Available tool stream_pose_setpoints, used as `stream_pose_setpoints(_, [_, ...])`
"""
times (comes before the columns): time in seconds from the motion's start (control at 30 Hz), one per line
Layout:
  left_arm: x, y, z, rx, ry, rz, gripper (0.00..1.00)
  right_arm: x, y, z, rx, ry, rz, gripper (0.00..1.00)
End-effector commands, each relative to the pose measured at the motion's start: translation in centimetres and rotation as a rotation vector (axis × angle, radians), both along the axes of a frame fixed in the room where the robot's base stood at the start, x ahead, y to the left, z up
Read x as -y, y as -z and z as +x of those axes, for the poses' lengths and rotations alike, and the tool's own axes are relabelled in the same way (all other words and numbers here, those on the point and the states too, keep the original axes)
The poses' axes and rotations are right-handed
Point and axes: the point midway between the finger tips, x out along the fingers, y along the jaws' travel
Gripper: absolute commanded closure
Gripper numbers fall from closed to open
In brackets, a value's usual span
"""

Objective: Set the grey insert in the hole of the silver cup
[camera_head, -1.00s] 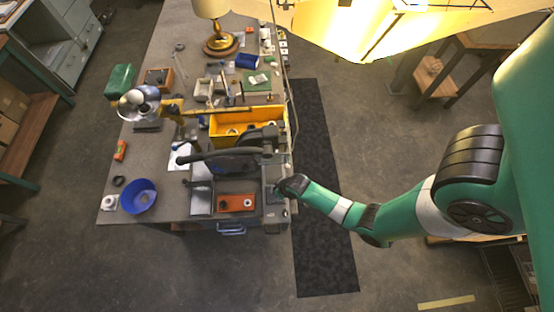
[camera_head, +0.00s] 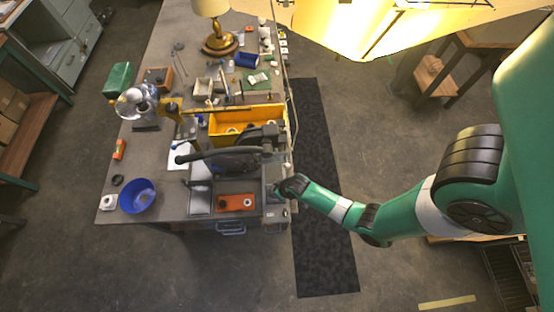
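My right arm comes in from the right, and its wrist end (camera_head: 292,186) is at the right edge of the workbench. My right gripper is too small and dark here to tell its fingers or whether it holds anything. My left gripper does not show. An orange-red tray (camera_head: 235,209) lies near the bench's front edge, just left of my wrist. It carries a small pale ring-like part (camera_head: 248,202) and a dark round part (camera_head: 222,203). I cannot tell the silver cup or the grey insert for sure at this size.
A dark jointed arm (camera_head: 215,152) crosses above the bench behind the tray. A yellow bin (camera_head: 226,138) stands behind it. A blue bowl (camera_head: 138,196) is at the front left, with a shiny rounded head (camera_head: 133,103) farther back. A brass lamp (camera_head: 219,44) stands at the back.

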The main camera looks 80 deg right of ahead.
Motion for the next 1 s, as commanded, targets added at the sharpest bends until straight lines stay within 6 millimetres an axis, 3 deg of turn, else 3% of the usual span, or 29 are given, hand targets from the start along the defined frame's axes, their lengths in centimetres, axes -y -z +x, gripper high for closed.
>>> stream_pose_setpoints(0.63, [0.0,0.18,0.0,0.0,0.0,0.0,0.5,0.0,0.3,0.0,0.0,0.0,0.0,1.0])
stream_pose_setpoints(0.67, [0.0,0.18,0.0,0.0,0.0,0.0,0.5,0.0,0.3,0.0,0.0,0.0,0.0,0.56])
stream_pose_setpoints(0.7, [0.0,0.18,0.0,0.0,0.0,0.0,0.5,0.0,0.3,0.0,0.0,0.0,0.0,0.49])
stream_pose_setpoints(0.83, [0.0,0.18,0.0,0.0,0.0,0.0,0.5,0.0,0.3,0.0,0.0,0.0,0.0,0.25])
stream_pose_setpoints(1.0, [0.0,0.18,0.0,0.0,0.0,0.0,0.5,0.0,0.3,0.0,0.0,0.0,0.0,0.25])
